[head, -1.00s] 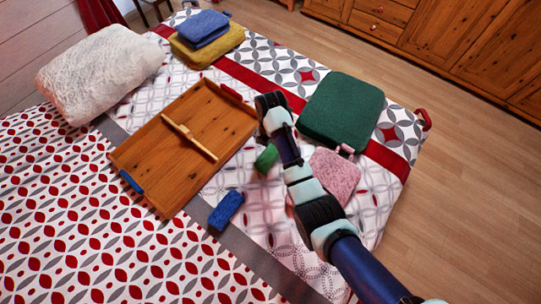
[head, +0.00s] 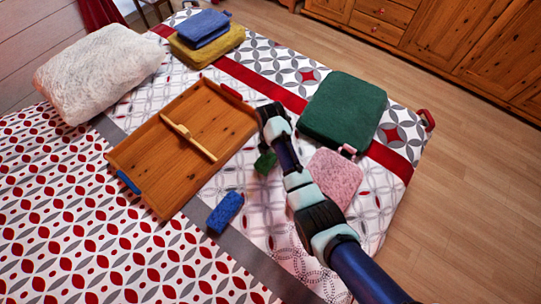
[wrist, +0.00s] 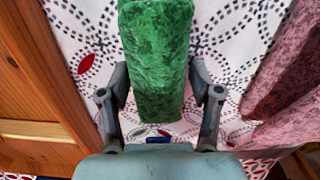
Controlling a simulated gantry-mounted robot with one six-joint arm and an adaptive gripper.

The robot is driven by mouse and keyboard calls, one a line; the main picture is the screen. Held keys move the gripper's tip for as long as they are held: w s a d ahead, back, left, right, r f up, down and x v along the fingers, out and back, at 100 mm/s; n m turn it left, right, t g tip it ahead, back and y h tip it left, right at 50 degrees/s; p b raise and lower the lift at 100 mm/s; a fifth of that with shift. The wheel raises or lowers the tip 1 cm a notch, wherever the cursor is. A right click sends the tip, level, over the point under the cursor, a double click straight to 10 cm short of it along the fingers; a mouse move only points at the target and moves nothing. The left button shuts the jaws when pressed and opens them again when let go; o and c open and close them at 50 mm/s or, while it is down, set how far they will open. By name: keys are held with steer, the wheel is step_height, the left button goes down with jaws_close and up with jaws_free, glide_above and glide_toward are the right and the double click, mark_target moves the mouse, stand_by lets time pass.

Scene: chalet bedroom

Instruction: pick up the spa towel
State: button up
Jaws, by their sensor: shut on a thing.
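A small green towel (wrist: 158,55), folded or rolled into an oblong block, fills the space between my gripper's fingers (wrist: 158,82) in the wrist view. The fingers press on its two long sides, so my gripper is shut on it. In the head view the green towel (head: 265,162) shows just beside the arm, between the wooden tray and the pink towel. My arm hides part of it and most of my gripper there. Whether the towel touches the bed is hard to tell.
The wooden tray (head: 150,160) with a divider lies left of the towel. A pink towel (head: 335,175) and a dark green cushion (head: 343,110) lie to the right. A small blue towel (head: 226,211) lies nearer. Blue (head: 203,25) and yellow (head: 207,48) folded items and a white pillow (head: 100,73) lie farther back.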

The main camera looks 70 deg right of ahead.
step_height(320, 180, up, 20)
steer(key=p, duration=1)
